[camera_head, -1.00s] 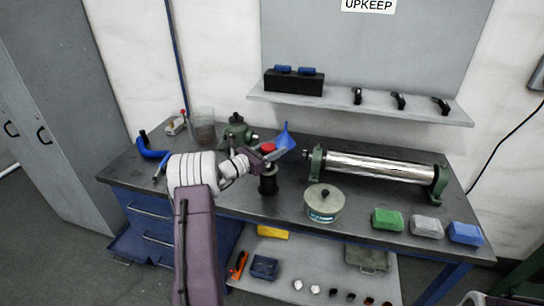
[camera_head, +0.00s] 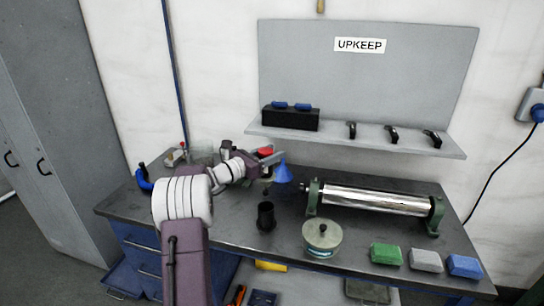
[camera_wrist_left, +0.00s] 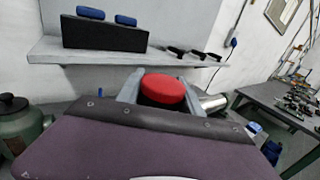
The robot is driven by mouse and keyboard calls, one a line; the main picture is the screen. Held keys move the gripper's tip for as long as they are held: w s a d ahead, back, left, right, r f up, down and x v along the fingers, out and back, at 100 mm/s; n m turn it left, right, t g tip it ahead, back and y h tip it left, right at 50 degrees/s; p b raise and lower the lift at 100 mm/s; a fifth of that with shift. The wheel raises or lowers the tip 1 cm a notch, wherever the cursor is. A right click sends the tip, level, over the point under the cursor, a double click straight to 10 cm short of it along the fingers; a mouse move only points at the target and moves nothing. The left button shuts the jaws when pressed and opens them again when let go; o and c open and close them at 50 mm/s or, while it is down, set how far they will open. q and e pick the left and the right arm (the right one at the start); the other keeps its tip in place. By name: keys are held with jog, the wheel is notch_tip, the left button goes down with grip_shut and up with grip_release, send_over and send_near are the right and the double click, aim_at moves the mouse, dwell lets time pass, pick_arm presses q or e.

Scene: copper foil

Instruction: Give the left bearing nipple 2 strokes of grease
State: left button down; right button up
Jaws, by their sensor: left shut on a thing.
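My left gripper (camera_head: 272,154) is shut on a red-capped item (camera_head: 265,151), with a dark part showing below the cap, over the back middle of the bench. In the left wrist view the red cap (camera_wrist_left: 162,88) sits between the two fingers; its lower body is hidden. An open black cup (camera_head: 265,215) stands on the bench below and in front of the gripper. The green left bearing (camera_head: 313,197) holds the left end of a shiny roller (camera_head: 375,199), right of the gripper and apart from it. Its nipple is too small to make out. My right gripper is out of view.
A blue funnel (camera_head: 282,174) stands close beside the gripper. A round tin (camera_head: 321,238) is in front of the roller. Green (camera_head: 386,253), grey (camera_head: 425,260) and blue (camera_head: 465,266) blocks line the right front. A shelf (camera_head: 360,137) overhangs the back.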

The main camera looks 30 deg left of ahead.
pick_arm(q)
notch_tip(320, 180, up, 7)
jog(key=p, duration=0.4)
